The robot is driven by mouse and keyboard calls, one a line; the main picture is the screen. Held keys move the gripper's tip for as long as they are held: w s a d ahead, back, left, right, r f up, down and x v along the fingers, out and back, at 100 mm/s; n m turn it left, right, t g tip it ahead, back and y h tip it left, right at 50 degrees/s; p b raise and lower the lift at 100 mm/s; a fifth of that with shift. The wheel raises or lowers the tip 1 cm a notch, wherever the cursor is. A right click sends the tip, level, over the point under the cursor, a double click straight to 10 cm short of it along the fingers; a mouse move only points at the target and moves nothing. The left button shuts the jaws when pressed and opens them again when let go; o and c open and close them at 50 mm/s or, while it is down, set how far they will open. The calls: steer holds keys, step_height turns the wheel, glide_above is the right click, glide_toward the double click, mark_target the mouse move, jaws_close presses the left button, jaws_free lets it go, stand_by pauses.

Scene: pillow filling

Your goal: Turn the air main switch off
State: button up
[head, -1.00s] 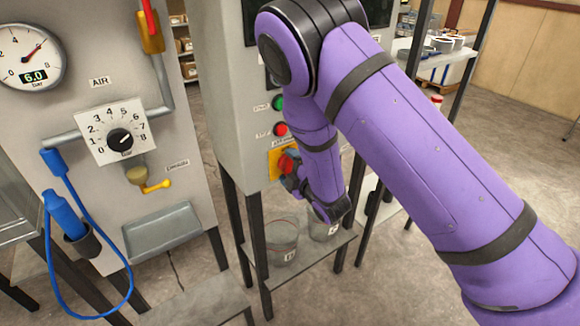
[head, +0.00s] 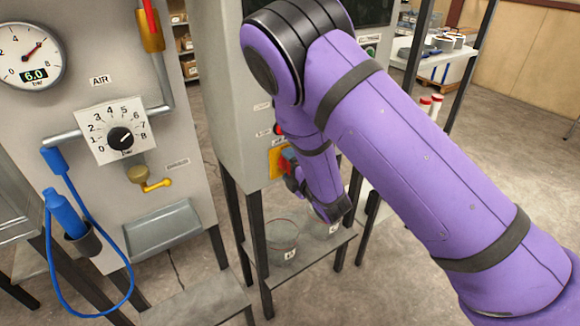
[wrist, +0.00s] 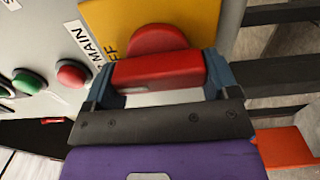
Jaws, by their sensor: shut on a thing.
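The red rotary switch (head: 284,160) sits on a yellow plate (head: 273,163) on the front of the grey cabinet. In the wrist view its red handle (wrist: 158,70) lies across the picture, with a rounded red part behind it on the yellow plate (wrist: 203,18). A label reading "MAIN" (wrist: 82,38) and letters ending in "FF" show beside it. My gripper (wrist: 160,82) is shut on the red handle, one blue-grey finger at each end. In the head view my gripper (head: 291,172) is at the switch, partly hidden by my arm.
Red (wrist: 73,74) and green (wrist: 29,81) buttons sit close beside the switch. Buckets (head: 283,240) stand on a shelf below. The air panel at left has a gauge (head: 28,52), a regulator dial (head: 121,138) and a blue hose (head: 65,186).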

steer(key=o, duration=0.8)
steer(key=shift+s, duration=0.15)
steer(key=v, duration=1)
steer(key=shift+s+d, duration=0.25)
steer(key=shift+d, duration=0.05)
